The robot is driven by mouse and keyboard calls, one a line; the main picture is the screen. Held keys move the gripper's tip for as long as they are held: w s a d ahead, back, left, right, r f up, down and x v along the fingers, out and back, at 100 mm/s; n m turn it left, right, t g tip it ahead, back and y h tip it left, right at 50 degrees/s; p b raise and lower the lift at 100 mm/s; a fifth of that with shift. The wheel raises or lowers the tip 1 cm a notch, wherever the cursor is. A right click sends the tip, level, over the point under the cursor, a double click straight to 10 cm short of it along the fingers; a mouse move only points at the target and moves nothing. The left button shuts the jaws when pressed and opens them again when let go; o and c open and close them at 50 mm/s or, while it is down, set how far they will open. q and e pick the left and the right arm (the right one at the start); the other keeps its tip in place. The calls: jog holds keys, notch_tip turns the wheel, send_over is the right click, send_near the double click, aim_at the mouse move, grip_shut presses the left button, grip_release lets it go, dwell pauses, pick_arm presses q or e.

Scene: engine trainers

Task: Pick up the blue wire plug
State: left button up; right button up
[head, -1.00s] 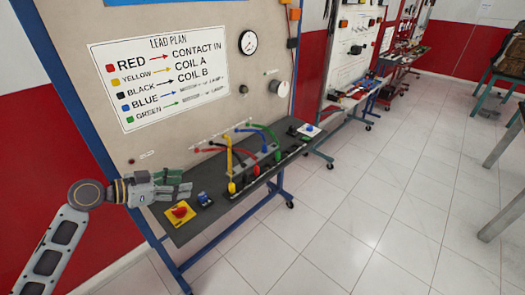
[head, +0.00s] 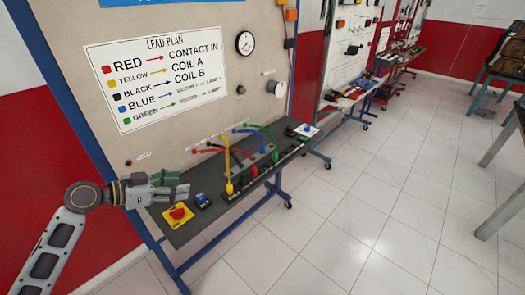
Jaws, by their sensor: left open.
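The blue wire (head: 245,131) arches over the dark shelf of the trainer in the head view, between the yellow and green wires. Its blue plug (head: 262,149) is at the right end of the wire, low near the grey block. My left gripper (head: 187,185) is at the left, over the near left end of the shelf, open and empty. It is well to the left of the blue plug, and apart from it. My right gripper is not in view.
A yellow box with a red button (head: 178,212) and a small blue part (head: 203,200) sit just below my left gripper. Yellow (head: 227,163), red (head: 209,150) and green (head: 268,132) wires crowd the blue one. The upright panel (head: 200,110) stands behind.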

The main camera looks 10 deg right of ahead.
pick_arm(q)
jog(key=shift+c, duration=1.1)
jog(key=shift+w+r, duration=0.1)
jog(key=shift+w+d+r+b, duration=0.25)
jog(key=shift+r+b, duration=0.05)
jog(key=shift+b, duration=0.25)
